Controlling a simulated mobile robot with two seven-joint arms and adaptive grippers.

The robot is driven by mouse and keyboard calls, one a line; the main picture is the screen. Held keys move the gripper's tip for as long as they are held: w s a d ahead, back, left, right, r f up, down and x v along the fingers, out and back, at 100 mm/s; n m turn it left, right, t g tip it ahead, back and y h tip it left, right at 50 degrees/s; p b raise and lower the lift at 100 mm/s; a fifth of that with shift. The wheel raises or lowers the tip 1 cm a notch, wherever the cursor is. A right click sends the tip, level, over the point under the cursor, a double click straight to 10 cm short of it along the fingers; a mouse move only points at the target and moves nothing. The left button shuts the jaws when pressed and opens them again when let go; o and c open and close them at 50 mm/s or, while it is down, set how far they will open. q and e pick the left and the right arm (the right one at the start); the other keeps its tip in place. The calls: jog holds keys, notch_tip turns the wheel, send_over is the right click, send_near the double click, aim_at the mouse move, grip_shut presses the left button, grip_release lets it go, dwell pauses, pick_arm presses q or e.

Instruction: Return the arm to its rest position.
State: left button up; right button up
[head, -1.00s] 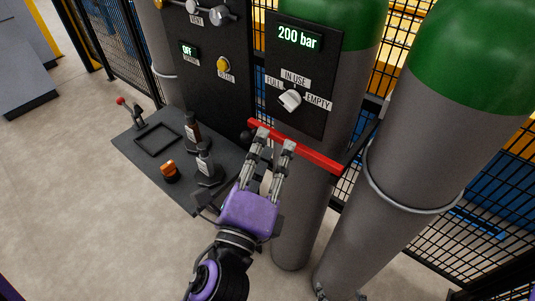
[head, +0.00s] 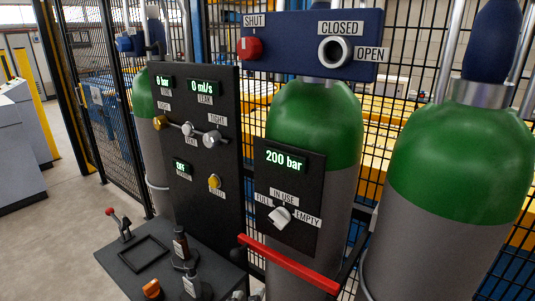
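Neither of my grippers shows clearly in the head view. A small grey piece at the bottom edge, below the red bar (head: 290,264), may be the tip of my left gripper. It is too cut off to show its state or any contact. The red bar runs across the front of the middle green-topped cylinder (head: 312,125), with a dark knob at its left end. No hand is seen on the bar. My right gripper is not in view.
A dark shelf (head: 125,258) below carries a red-tipped lever (head: 120,222), dark bottles and an orange button (head: 152,289). A blue valve box (head: 310,42) sits above. Open floor lies left.

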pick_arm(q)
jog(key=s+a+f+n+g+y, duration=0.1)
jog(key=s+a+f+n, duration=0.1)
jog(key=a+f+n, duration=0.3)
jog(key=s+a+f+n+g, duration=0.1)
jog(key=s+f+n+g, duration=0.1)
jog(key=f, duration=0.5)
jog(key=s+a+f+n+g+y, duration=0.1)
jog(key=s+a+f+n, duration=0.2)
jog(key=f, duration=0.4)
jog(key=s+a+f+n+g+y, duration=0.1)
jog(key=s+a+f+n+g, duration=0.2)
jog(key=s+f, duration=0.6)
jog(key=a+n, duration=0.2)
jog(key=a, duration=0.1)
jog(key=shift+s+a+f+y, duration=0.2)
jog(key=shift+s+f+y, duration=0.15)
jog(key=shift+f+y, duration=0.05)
